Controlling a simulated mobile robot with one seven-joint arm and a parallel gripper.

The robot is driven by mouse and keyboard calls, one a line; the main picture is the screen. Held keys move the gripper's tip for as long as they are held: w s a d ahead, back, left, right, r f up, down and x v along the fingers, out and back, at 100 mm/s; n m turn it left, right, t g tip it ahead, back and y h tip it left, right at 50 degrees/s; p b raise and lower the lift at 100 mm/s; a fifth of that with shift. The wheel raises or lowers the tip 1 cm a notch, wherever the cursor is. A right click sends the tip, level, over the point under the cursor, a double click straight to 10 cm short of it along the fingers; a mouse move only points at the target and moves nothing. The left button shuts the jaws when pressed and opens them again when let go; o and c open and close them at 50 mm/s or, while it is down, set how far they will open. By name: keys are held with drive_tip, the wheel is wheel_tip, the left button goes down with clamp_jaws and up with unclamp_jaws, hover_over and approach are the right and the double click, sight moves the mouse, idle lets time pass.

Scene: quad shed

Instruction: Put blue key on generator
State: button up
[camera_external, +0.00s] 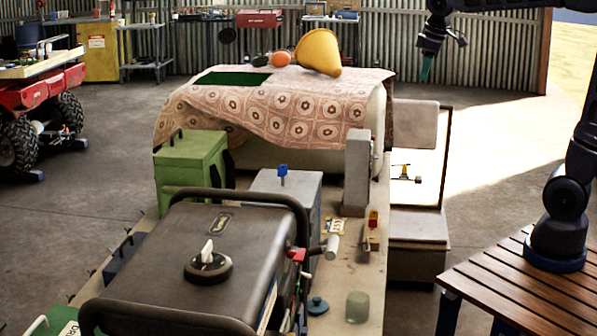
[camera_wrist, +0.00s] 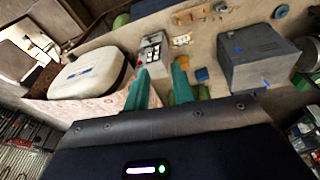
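The blue key (camera_external: 283,170) stands upright on top of a grey box (camera_external: 302,196) in the external view. The generator appears to be the large dark machine (camera_external: 165,240) with a tubular frame in the foreground. A round dark piece with a white tip (camera_external: 208,262) sits on its top. My gripper (camera_external: 425,68) is high at the upper right, far from the key and touching nothing. In the wrist view its two teal fingers (camera_wrist: 160,84) are apart with nothing held between them. A grey box (camera_wrist: 258,60) with small blue marks shows there; I cannot clearly make out the key.
A green can (camera_external: 190,158) stands left of the grey box. Behind is a cloth-covered tank (camera_external: 300,115) bearing a yellow helmet-like object (camera_external: 318,52). A grey post (camera_external: 356,170), red-topped item (camera_external: 373,219) and glass jar (camera_external: 357,307) stand on the bench. A slatted wooden table (camera_external: 520,285) is at right.

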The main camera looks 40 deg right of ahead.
drive_tip(key=s+d+f+m+t, duration=0.1)
drive_tip(key=s+d+f+m, duration=0.2)
drive_tip(key=s+d, duration=0.5)
drive_tip(key=d, duration=0.3)
drive_tip(key=shift+s+f+m, duration=0.2)
drive_tip(key=shift+s+m, duration=0.1)
drive_tip(key=shift+o, duration=0.4)
drive_tip(key=s+d+f+m+t, duration=0.1)
drive_tip(key=s+d+f+m, duration=0.3)
drive_tip(key=s+d+f, duration=0.3)
drive_tip(key=s, duration=0.3)
drive_tip(key=shift+h, duration=0.4)
